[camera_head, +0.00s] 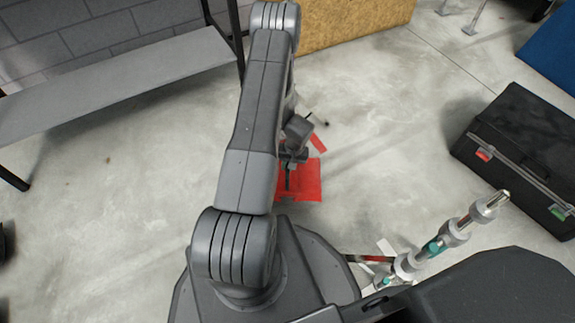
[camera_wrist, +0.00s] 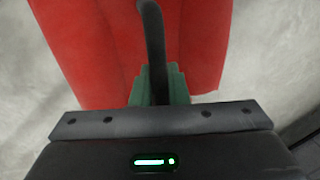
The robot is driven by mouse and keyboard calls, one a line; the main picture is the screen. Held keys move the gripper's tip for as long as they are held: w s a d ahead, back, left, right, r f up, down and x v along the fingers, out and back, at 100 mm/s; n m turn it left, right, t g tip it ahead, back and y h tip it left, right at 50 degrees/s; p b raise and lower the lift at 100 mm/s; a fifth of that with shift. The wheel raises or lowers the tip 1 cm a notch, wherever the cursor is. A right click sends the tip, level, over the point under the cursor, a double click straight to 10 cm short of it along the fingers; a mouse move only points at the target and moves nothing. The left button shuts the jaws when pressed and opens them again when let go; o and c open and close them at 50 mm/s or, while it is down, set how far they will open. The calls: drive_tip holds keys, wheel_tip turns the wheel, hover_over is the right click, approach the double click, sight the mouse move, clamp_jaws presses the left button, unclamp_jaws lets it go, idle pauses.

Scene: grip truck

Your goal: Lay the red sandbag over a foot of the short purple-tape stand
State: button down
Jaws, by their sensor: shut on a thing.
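The red sandbag (camera_head: 309,182) is in the middle of the head view, partly hidden by my arm, with a smaller red piece showing just above it. In the wrist view the red sandbag (camera_wrist: 195,45) fills the upper middle. Its dark strap (camera_wrist: 152,35) runs down to the green fingers of my gripper (camera_wrist: 158,82), which is shut on it. In the head view my gripper (camera_head: 291,165) is over the bag, mostly hidden by the arm. I cannot tell whether the bag is clear of the floor. No purple tape shows in either view.
A metal stand with teal tape (camera_head: 434,247) is at lower right, close to my base. A black case (camera_head: 520,140) stands at right, a grey shelf (camera_head: 120,85) at upper left. Feet of other stands (camera_head: 470,27) show at the top right. The concrete floor between is mostly clear.

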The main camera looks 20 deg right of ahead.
sight(294, 175)
drive_tip(key=shift+f+b, duration=2.65)
drive_tip(key=c, duration=1.5)
unclamp_jaws()
drive_tip(key=shift+o, duration=0.9)
drive_tip(key=shift+f, duration=0.2)
wheel_tip(294, 175, up, 14)
drive_tip(key=s+d+p, duration=0.1)
drive_tip(key=d+p, duration=0.1)
drive_tip(key=p, duration=0.3)
drive_tip(key=shift+d, duration=0.25)
drive_tip(key=shift+f, duration=0.15)
drive_tip(key=a+f+b, duration=0.1)
drive_tip(key=f, duration=0.3)
drive_tip(key=f+b, duration=0.2)
drive_tip(key=f, duration=0.3)
drive_tip(key=w+a+f+b, duration=0.1)
drive_tip(key=f+b, duration=0.1)
drive_tip(key=f, duration=0.2)
drive_tip(key=shift+a+f, duration=0.3)
drive_tip(key=shift+f, duration=0.1)
drive_tip(key=shift+r, duration=0.4)
